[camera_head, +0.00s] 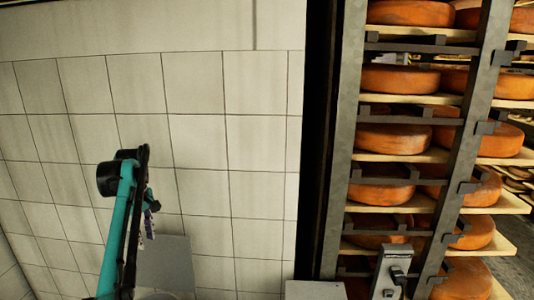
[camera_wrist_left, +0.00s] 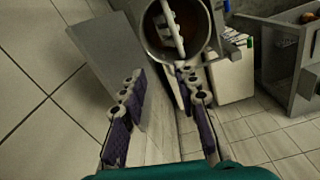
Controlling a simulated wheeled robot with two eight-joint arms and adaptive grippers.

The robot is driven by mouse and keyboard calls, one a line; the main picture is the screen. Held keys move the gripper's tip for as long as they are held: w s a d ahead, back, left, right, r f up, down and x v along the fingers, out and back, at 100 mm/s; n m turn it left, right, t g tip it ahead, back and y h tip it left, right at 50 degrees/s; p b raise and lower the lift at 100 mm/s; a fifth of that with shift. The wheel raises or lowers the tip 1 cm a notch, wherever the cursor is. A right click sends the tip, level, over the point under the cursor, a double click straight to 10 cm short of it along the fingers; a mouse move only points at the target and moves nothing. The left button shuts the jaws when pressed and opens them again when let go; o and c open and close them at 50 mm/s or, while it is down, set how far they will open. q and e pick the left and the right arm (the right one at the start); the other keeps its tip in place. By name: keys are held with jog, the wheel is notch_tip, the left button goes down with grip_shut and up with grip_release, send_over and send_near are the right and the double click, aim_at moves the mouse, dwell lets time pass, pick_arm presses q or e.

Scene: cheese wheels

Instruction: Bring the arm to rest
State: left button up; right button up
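My left arm (camera_head: 122,220) is teal and black and rises from the lower left of the head view in front of a tiled wall. My left gripper (camera_head: 147,232) is partly hidden behind it and shows as small purple-padded fingers. In the left wrist view, the fingers of my left gripper (camera_wrist_left: 159,76) stand apart with nothing between them. My right gripper is in neither view.
Orange cheese wheels (camera_head: 399,138) lie on boards in a dark metal rack (camera_head: 347,105) at the right. A grey panel (camera_head: 166,263) is low by my left arm. The wrist view shows a round metal vessel (camera_wrist_left: 152,38), a white box (camera_wrist_left: 233,76) and tiled floor (camera_wrist_left: 262,145).

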pick_arm(q)
jog(key=s+d+f+m+t+b, duration=0.3)
jog(key=s+d+f+m+b, duration=0.4)
jog(key=s+d+f+b, duration=0.5)
jog(key=s+d+f+m+t+b, duration=0.1)
jog(key=s+d+f+m+b, duration=0.1)
jog(key=s+f+b, duration=0.2)
jog(key=s+d+f+m+t+b, duration=0.1)
jog(key=s+d+f+m+b, duration=0.2)
jog(key=s+f, duration=0.6)
jog(key=s+d+f+m+t+b, duration=0.2)
jog(key=s+f+b, duration=0.3)
jog(key=f, duration=0.7)
jog(key=shift+s+d+f+m, duration=0.2)
jog(key=shift+s+m, duration=0.3)
jog(key=shift+s, duration=0.35)
